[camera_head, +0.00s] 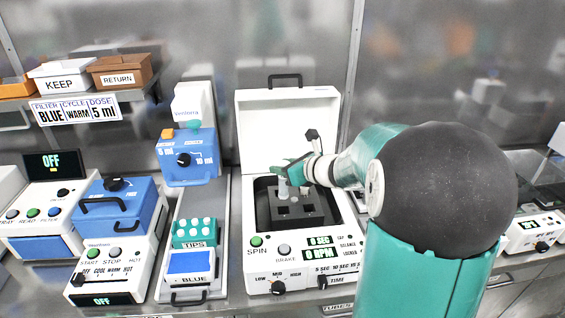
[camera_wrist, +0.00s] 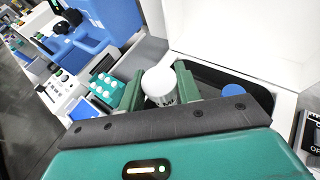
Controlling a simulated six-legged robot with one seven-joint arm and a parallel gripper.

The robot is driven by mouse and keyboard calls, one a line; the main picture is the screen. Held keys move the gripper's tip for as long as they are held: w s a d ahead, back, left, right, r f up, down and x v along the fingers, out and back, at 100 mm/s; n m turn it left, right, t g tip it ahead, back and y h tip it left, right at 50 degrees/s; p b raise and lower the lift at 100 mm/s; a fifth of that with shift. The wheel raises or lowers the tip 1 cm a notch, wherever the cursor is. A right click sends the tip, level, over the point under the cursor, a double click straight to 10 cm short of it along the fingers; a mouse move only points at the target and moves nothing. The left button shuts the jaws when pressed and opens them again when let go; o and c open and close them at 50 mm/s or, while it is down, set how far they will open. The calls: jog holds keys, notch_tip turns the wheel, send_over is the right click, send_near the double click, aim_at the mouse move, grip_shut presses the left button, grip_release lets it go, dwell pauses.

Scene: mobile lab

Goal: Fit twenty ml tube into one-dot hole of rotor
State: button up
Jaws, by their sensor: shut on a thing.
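The centrifuge (camera_head: 252,215) stands in the middle with its white lid open and upright. Its dark rotor (camera_head: 310,211) shows square holes in the head view; the dot marks are too small to read. My gripper (camera_head: 292,172) is over the rotor, shut on a tube (camera_head: 283,188). In the wrist view the tube's white cap (camera_wrist: 160,76) stands between the two green fingers of my gripper (camera_wrist: 164,90). The tube's lower end is hard to make out, and I cannot tell whether it is in a hole. A blue round thing (camera_wrist: 233,90) shows beside the right finger.
The open lid (camera_head: 287,125) rises right behind my gripper. A teal tips rack (camera_head: 195,232) and a blue dosing device (camera_head: 187,155) stand to the left. Blue-lidded machine (camera_head: 115,210) is further left. KEEP (camera_head: 60,72) and RETURN (camera_head: 121,68) bins sit on a shelf.

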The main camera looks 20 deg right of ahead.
send_over(287, 195)
jog(key=w, duration=0.1)
jog(key=shift+w+a+f, duration=0.1)
jog(key=shift+a+f, duration=0.05)
jog(key=shift+f, duration=1)
jog(key=shift+w+a+f, duration=0.1)
jog(key=shift+f, duration=1)
jog(key=shift+f, duration=2.85)
jog(key=o, duration=1.1)
jog(key=shift+o, duration=0.2)
jog(key=v, duration=1.3)
jog(key=shift+s+d+r, duration=0.15)
jog(key=shift+s+d, duration=0.05)
jog(key=shift+s, duration=0.15)
